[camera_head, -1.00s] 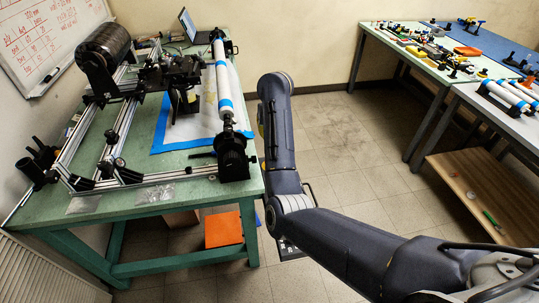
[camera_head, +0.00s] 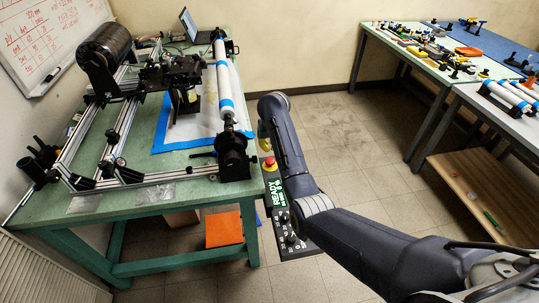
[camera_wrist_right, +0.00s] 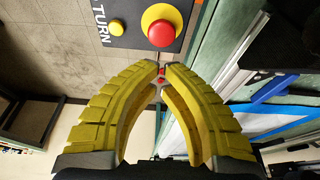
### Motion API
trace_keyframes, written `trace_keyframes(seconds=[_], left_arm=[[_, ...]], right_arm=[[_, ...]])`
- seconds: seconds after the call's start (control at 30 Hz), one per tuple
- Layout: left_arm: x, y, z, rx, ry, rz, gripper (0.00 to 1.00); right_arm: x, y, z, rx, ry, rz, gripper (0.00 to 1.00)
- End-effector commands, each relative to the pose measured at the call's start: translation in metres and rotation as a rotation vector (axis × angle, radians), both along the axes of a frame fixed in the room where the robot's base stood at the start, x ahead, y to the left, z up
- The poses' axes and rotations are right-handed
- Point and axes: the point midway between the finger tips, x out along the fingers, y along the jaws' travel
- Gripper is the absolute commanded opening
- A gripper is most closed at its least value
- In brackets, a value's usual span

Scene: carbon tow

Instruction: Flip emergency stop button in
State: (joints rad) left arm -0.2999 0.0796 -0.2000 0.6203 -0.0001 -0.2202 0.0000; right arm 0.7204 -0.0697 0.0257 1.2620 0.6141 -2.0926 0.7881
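The emergency stop button (camera_head: 269,162) is a red knob on a yellow base, on a dark control panel (camera_head: 285,237) at the green table's right edge. In the right wrist view the red button (camera_wrist_right: 161,27) is at the top, just beyond my fingertips and apart from them in the picture. My right gripper (camera_wrist_right: 162,68) has yellow ribbed fingers with tips drawn together and nothing clearly held. In the head view only a little yellow of the right gripper (camera_head: 263,131) shows beside my dark wrist, above the button. My left gripper is out of view.
A green table (camera_head: 190,200) carries a winding rig with a black spool (camera_head: 104,50) and a white-and-blue roller (camera_head: 223,80). A smaller yellow knob (camera_wrist_right: 116,27) sits near the word TURN. Tiled floor (camera_head: 350,140) is open between the tables.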

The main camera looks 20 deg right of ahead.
Motion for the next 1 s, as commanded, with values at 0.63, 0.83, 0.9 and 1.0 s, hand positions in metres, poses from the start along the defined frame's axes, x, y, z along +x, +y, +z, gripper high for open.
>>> trace_keyframes(seconds=[0.63,0.83,0.9,1.0], left_arm=[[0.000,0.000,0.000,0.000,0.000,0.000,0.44],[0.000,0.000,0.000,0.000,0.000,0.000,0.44],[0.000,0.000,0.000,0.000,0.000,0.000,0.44],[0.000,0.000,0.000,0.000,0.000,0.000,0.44]], right_arm=[[0.005,-0.001,-0.057,-0.001,0.000,0.000,0.00],[0.005,-0.001,-0.057,0.000,0.000,0.000,0.00],[0.005,-0.001,-0.057,0.000,0.000,0.000,0.00],[0.005,0.000,-0.058,0.000,0.000,0.000,0.00]])
